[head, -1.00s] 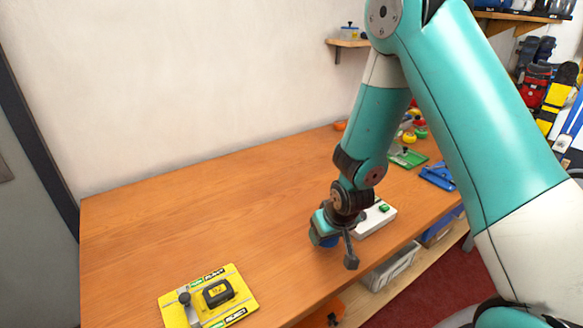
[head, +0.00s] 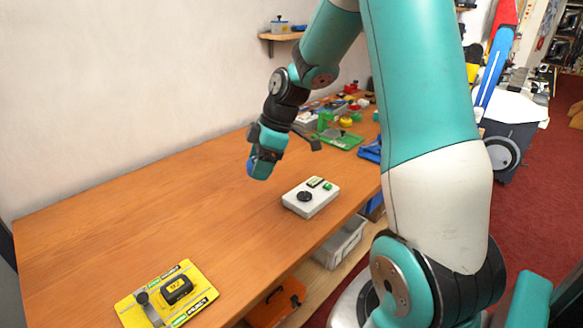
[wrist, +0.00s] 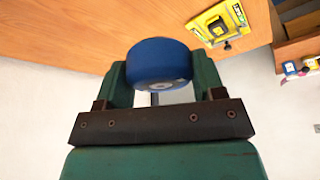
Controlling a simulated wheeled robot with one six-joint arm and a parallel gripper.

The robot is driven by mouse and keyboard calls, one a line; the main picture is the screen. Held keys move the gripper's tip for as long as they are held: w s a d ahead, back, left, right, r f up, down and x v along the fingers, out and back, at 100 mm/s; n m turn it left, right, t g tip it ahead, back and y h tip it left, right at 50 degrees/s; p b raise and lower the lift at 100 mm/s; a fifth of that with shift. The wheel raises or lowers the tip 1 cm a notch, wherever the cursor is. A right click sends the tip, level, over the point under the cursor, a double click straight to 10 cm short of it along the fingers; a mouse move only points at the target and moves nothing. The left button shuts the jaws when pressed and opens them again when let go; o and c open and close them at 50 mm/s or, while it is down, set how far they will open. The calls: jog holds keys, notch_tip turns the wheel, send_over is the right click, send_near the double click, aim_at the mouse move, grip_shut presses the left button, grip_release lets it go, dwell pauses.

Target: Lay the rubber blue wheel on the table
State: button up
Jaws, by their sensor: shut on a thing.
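The blue wheel (wrist: 160,62) is between the two green fingers of my gripper in the wrist view. My gripper (head: 262,162) is shut on it and holds it above the wooden table (head: 150,220). The wheel's blue side (head: 262,168) shows below the fingers in the head view. Bare table shows beneath and to the left of it. The exact height above the table is hard to tell.
A white box with a black knob and green button (head: 311,197) lies right of my gripper. A yellow board (head: 140,310) is at the front left. A green tray (head: 340,138) and other items crowd the back right. The middle and left of the table are clear.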

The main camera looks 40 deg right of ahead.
aim_at(261, 235)
notch_tip(261, 235, down, 20)
jog(key=shift+r+p, duration=0.2)
jog(key=shift+p, duration=0.85)
jog(key=o, duration=1)
jog(key=shift+f, duration=0.1)
